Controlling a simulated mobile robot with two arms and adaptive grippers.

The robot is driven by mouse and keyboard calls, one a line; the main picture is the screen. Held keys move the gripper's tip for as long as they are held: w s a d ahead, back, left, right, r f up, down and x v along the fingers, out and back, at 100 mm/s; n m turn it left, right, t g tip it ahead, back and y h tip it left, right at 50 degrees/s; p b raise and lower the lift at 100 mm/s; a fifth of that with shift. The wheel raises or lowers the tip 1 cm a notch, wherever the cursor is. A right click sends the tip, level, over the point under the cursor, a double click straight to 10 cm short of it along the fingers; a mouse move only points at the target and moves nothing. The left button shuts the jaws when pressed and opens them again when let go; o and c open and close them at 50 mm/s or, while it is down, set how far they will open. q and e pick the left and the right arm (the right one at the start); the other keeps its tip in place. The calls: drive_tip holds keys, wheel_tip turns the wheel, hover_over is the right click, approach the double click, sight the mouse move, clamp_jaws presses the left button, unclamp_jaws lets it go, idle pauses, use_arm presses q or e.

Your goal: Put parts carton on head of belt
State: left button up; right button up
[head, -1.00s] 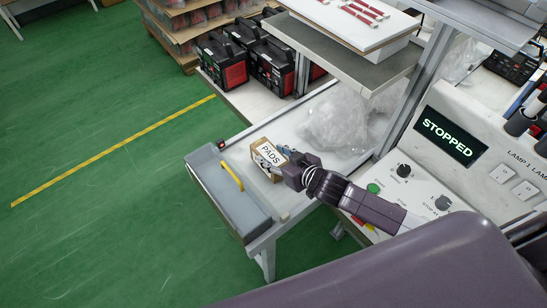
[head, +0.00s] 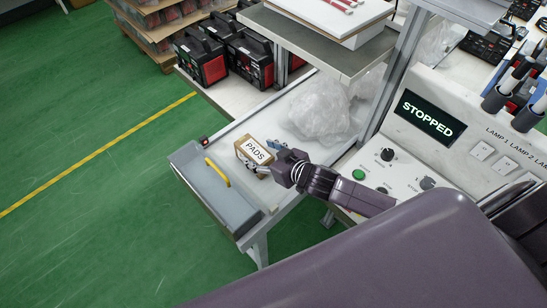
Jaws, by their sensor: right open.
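A small brown carton with a white label reading PADS (head: 254,151) stands on the pale surface (head: 228,137) beside a grey box-like cover with a yellow handle (head: 213,190). My right gripper (head: 267,157) is open at the carton's right side. One finger shows near the carton's front lower edge, the other near its back right edge. Whether the fingers touch the carton I cannot tell. My left gripper is out of view.
A crumpled clear plastic bag (head: 319,108) lies behind the gripper. A grey shelf (head: 310,42) overhangs the back. A control panel with a STOPPED screen (head: 433,119) stands right. Black and red units (head: 202,58) sit back left. Green floor is clear at left.

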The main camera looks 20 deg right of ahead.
drive_tip(key=v, duration=1)
drive_tip(key=shift+s+b, duration=0.2)
drive_tip(key=shift+b, duration=0.25)
drive_tip(key=shift+d+r, duration=0.1)
